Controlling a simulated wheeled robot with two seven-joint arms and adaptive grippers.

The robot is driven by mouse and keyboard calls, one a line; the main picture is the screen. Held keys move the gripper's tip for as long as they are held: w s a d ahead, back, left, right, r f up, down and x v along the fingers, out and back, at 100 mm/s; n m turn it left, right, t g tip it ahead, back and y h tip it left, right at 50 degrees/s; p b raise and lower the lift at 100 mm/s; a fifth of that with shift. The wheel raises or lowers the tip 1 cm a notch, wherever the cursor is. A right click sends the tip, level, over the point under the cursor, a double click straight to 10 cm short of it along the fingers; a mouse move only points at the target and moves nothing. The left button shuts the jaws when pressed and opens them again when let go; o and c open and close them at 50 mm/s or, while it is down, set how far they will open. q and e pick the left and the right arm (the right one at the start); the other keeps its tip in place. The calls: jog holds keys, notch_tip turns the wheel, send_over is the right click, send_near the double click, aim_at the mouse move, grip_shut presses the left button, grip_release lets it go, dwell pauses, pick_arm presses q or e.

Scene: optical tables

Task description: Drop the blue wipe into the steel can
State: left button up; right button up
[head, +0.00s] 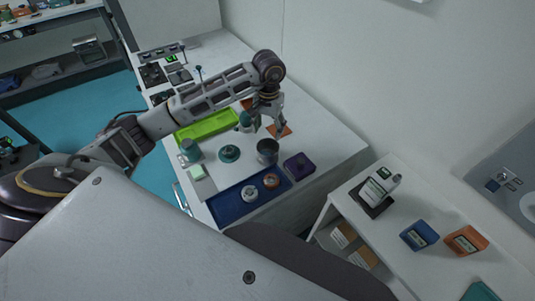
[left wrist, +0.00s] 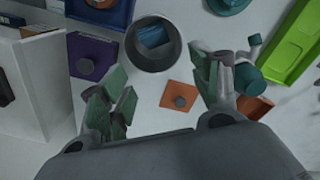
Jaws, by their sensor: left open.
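The steel can (head: 267,158) stands upright on the white table, and it also shows in the left wrist view (left wrist: 174,64). The blue wipe (left wrist: 153,38) lies inside the can in the left wrist view; in the head view the can's inside looks dark and I cannot make the wipe out. My left gripper (head: 270,122) is open with nothing between its fingers. It is above the table just behind the can, and in the left wrist view its spread fingers (left wrist: 162,88) are below the can's rim in the picture. My right gripper is not in view.
A purple block (head: 298,166) stands right of the can. A blue tray (head: 228,210) with two round items lies in front, and a green tray (head: 208,125) lies behind left.

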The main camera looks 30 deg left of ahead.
pick_arm(q)
jog(key=shift+r, duration=0.15)
notch_tip(320, 180, up, 12)
dwell(0.7)
jog(key=shift+f, duration=0.25)
dwell(0.8)
